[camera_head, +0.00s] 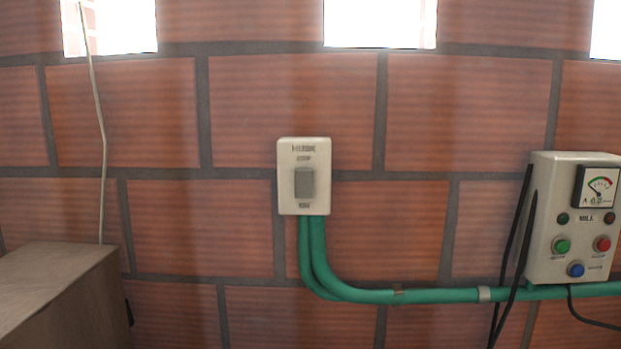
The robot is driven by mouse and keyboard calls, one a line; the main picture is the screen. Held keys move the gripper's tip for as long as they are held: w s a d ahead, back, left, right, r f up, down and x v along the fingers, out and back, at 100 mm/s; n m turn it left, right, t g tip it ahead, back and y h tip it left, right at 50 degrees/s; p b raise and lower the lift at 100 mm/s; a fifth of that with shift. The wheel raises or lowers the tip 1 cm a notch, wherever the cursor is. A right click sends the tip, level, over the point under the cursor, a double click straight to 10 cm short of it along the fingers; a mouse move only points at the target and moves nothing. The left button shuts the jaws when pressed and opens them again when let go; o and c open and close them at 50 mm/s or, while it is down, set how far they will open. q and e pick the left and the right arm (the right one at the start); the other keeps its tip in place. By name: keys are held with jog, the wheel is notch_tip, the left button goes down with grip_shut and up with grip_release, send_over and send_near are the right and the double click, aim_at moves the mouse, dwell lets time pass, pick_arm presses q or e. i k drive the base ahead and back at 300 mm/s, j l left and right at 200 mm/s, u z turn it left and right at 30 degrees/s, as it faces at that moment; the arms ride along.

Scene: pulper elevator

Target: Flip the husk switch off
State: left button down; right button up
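The husk switch (304,208) is a white wall plate on the brick wall, left of the picture's middle. It carries the word HUSK at its top and small labels above and below a grey rocker (304,182). The upper label looks like STOP; the lower one is too small to read surely. I cannot tell which way the rocker is tipped. Nothing covers the switch. Neither of my grippers shows in the head view.
Green conduits (410,297) run down from the switch and right along the wall. A MILL control box (540,240) with buttons and a gauge hangs at right, with black cables nearby. A wooden box (50,275) stands at lower left. A thin pale cord (101,130) hangs above it.

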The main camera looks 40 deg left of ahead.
aim_at(304, 179)
jog(key=u, duration=1.6)
